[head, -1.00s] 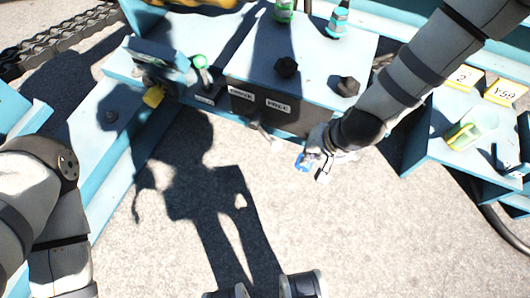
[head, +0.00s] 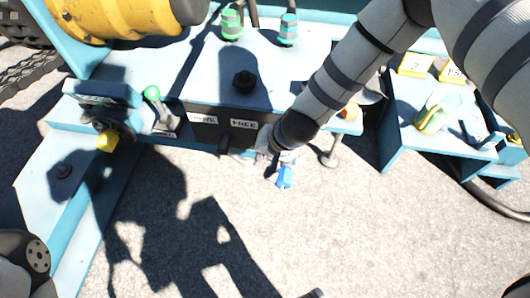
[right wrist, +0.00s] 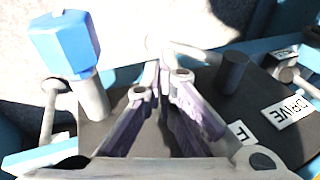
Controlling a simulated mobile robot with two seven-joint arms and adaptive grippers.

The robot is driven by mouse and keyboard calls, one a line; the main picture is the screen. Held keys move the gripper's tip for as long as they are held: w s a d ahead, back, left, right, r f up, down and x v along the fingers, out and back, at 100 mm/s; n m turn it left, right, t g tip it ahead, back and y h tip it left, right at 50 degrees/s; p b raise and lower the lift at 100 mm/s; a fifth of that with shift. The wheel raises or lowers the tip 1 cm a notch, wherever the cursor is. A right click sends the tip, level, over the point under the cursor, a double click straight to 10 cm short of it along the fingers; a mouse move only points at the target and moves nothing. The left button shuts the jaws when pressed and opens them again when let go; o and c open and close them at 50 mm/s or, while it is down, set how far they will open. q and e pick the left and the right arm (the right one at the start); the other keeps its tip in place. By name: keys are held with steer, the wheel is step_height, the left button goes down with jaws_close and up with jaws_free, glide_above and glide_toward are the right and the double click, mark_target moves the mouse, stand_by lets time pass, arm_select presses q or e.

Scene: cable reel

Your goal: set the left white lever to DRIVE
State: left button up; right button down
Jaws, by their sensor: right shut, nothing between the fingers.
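My right gripper (head: 268,157) is shut and empty, low in front of the dark panel with the FREE label (head: 244,125). In the right wrist view its fingertips (right wrist: 164,80) are together. A pale lever (right wrist: 200,54) lies just beyond them; whether they touch it is unclear. In the head view its white end (head: 241,160) shows left of the gripper, partly hidden. The DRIVE label (right wrist: 288,112) is readable in the right wrist view, beside a dark peg (right wrist: 234,72). My left gripper is not in view.
A blue-capped part (right wrist: 66,45) stands close left of the fingers in the right wrist view. A grey lever (head: 330,157) hangs right of my right gripper. A green-knobbed lever (head: 152,94) is left of the panel. The ground in front is clear.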

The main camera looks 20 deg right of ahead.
mark_target(251, 166)
steer(key=b+x, duration=0.2)
steer(key=x, duration=0.4)
steer(key=shift+w+a+f, duration=0.1)
steer(key=shift+f, duration=0.15)
steer(key=shift+b, duration=0.3)
